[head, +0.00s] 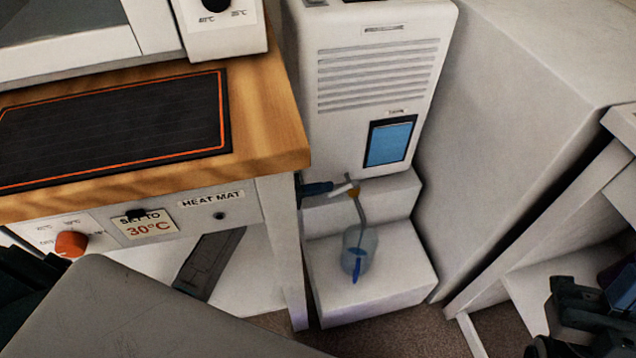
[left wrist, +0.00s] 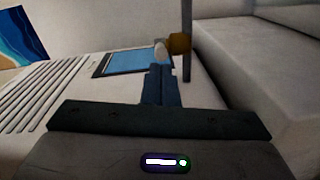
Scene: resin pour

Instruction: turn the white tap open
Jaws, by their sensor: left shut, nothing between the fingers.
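The white tap handle (head: 342,189) sticks out to the left of a small brass tap body (head: 353,192) in front of the white machine. A thin grey pipe (head: 361,211) runs from the tap down to a clear jug (head: 360,251) with a blue part. My left gripper (head: 328,187) reaches in from behind the table leg, its dark blue fingers shut and empty, tips close to the handle. In the left wrist view the handle (left wrist: 160,51) stands just beyond the shut fingertips (left wrist: 160,70), beside the brass body (left wrist: 180,43). I cannot tell whether they touch.
The white machine (head: 375,60) has a blue screen (head: 390,142) and stands behind the white step (head: 385,275). The wooden table (head: 272,110) with a black heat mat (head: 110,130) is on the left. A large pale block (head: 520,110) closes the right side.

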